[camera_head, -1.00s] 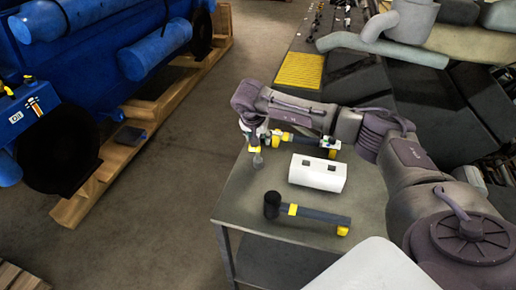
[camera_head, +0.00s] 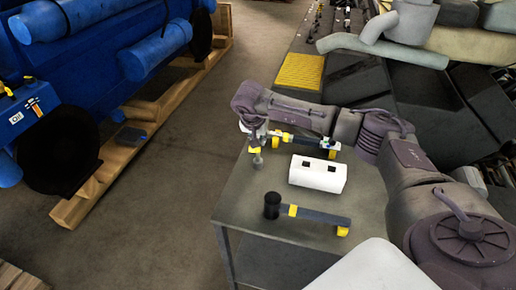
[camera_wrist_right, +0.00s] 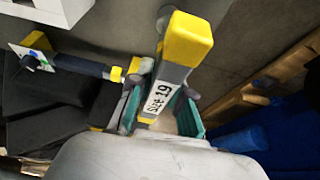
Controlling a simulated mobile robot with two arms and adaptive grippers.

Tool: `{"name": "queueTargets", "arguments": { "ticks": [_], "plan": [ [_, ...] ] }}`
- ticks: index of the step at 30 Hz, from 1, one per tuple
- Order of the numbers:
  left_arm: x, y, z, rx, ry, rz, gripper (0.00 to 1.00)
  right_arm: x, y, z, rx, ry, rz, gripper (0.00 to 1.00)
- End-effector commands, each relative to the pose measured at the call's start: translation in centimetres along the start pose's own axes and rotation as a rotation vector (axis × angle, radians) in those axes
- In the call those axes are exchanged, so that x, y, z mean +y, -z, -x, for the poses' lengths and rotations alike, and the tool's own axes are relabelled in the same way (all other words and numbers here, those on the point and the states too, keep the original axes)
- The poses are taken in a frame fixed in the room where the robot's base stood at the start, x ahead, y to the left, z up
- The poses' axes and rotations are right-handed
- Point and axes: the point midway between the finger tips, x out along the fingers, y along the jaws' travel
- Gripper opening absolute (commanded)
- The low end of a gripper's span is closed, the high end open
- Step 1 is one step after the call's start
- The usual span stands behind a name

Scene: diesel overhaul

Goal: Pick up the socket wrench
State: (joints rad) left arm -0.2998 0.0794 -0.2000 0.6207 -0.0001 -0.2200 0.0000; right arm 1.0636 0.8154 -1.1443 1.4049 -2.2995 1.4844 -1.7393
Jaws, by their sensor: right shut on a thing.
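The socket wrench (camera_wrist_right: 185,45) has a grey handle with a yellow end and a white label reading "Size 19". My right gripper (camera_wrist_right: 160,113) is shut on its handle, with a green finger pad on each side. In the head view my right gripper (camera_head: 258,138) is over the left edge of the grey table, and the held wrench (camera_head: 257,161) shows only as a small part below it. The wrist hides most of the tool. My left gripper is not in view.
Another yellow-and-black tool (camera_head: 305,140) lies behind the block. A yellow mat (camera_head: 300,71) is farther back. Open floor lies left of the table.

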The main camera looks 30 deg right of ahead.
Motion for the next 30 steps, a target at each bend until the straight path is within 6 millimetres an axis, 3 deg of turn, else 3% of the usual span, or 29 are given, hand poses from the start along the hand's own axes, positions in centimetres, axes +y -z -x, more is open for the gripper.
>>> {"name": "queueTargets", "arguments": {
  "ticks": [8, 13, 24, 30],
  "plan": [
    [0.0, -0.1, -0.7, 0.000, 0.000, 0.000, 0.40, -0.1, 0.6, 1.1, 0.003, 0.004, -0.002, 0.00],
    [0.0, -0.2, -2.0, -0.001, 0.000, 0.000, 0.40, -0.1, 1.7, 3.6, 0.005, 0.006, -0.004, 0.00],
    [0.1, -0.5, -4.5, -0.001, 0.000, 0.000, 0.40, 8.2, 2.5, 8.4, 0.005, 0.001, -0.004, 0.00],
    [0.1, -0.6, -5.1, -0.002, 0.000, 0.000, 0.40, 10.8, 2.8, 10.1, 0.002, 0.001, -0.003, 0.00]
  ]
}}
